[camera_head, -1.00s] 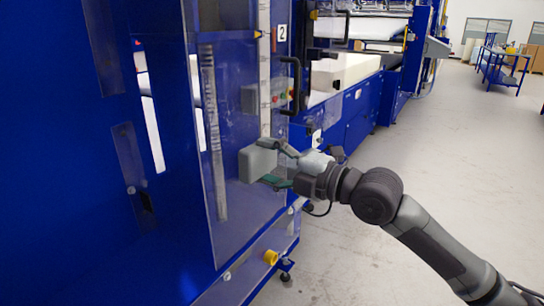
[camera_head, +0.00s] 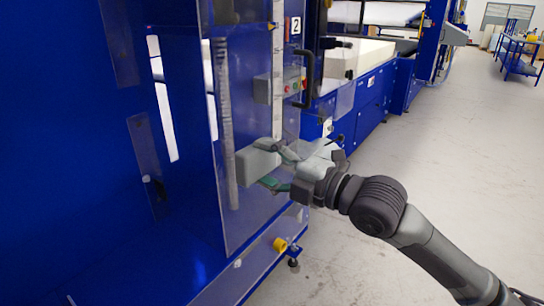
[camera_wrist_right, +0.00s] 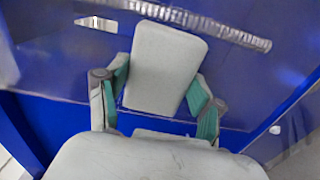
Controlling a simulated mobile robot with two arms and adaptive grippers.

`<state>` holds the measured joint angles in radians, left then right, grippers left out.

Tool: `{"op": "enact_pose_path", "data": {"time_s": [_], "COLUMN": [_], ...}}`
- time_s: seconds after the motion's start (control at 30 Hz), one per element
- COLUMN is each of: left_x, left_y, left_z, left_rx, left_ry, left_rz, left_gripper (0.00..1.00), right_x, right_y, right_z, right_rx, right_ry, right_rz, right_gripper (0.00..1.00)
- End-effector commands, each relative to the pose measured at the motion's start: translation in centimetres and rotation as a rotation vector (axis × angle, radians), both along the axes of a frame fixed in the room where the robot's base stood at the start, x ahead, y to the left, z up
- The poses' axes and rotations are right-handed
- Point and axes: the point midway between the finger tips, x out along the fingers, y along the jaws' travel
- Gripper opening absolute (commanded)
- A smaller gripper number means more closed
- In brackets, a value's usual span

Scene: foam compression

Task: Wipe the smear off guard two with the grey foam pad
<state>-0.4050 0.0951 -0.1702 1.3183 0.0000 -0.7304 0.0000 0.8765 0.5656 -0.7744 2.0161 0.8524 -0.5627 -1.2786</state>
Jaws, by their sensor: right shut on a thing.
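The grey foam pad (camera_head: 256,163) is held against or very close to the clear panel of guard two (camera_head: 255,215), just right of a ribbed vertical strip. Contact cannot be told for certain. The pad also shows in the right wrist view (camera_wrist_right: 166,68), between two green-lined fingers. My right gripper (camera_head: 275,167) is shut on it, one finger above and one below. A "2" label (camera_head: 295,26) marks the guard near its top. I cannot make out a distinct smear on the panel. My left gripper is out of view.
A button box (camera_head: 281,86) and a black handle (camera_head: 307,78) are above the pad. A yellow knob (camera_head: 280,244) sits low on the blue machine. A cream foam block (camera_head: 355,58) lies on the line behind. The floor at right is open.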

Motion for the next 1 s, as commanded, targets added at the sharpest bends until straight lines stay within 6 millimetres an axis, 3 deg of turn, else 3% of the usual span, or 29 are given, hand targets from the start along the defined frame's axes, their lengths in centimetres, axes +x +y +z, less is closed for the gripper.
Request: {"op": "enact_pose_path", "data": {"time_s": [0.2, 0.57, 1.0], "left_x": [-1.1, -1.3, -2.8], "left_y": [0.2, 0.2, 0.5], "left_z": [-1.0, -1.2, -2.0], "left_rx": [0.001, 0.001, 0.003], "left_ry": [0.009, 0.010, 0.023], "left_rz": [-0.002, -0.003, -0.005], "left_gripper": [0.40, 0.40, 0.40], "right_x": [-1.0, -1.1, -3.4], "right_y": [0.7, 0.6, -2.8], "right_z": [0.1, 0.0, 0.0], "right_rx": [0.001, 0.000, -0.002], "right_ry": [0.001, 0.000, -0.001], "right_rz": [0.004, 0.001, -0.002], "right_gripper": [0.39, 0.39, 0.39]}}
